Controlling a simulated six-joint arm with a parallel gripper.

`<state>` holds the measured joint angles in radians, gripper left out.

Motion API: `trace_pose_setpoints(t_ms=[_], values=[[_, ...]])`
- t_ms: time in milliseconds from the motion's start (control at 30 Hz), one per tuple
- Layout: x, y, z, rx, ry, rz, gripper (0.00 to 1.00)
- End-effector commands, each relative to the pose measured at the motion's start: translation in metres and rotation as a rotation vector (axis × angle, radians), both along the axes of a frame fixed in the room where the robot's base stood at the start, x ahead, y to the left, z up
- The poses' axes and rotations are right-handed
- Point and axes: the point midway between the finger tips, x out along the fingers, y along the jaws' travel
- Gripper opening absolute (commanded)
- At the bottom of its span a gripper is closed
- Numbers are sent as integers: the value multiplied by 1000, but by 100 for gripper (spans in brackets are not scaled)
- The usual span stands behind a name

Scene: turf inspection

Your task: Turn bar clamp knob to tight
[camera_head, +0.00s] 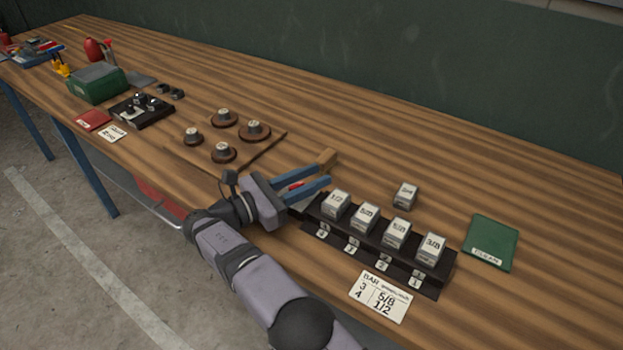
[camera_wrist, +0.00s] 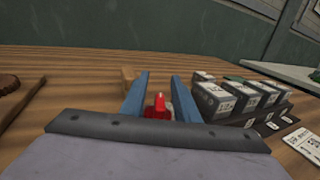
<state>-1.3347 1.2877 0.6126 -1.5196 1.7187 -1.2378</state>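A small red knob-like part (camera_head: 296,186) lies between the two blue fingers of my gripper (camera_head: 321,175). In the wrist view, the red part (camera_wrist: 160,106) stands between the fingers (camera_wrist: 161,76), close to the right one, with a gap to the left one. The fingers are apart, low over the table. Most of the clamp around the red part is hidden by my gripper, and no tight mark can be read.
A black rack (camera_head: 436,285) with several labelled grey blocks stands right of my gripper. A loose block (camera_head: 405,195) is behind it. A card (camera_head: 380,296), a green cloth (camera_head: 490,243) and a wooden board (camera_head: 180,152) with round knobs are nearby. The back right table is clear.

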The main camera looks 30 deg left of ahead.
Motion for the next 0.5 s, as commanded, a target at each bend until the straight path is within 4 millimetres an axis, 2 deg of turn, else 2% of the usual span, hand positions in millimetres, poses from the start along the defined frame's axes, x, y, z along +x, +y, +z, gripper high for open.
trace_pose_setpoints(t_ms=[500], values=[[0,0,76,6,-2,1,28]])
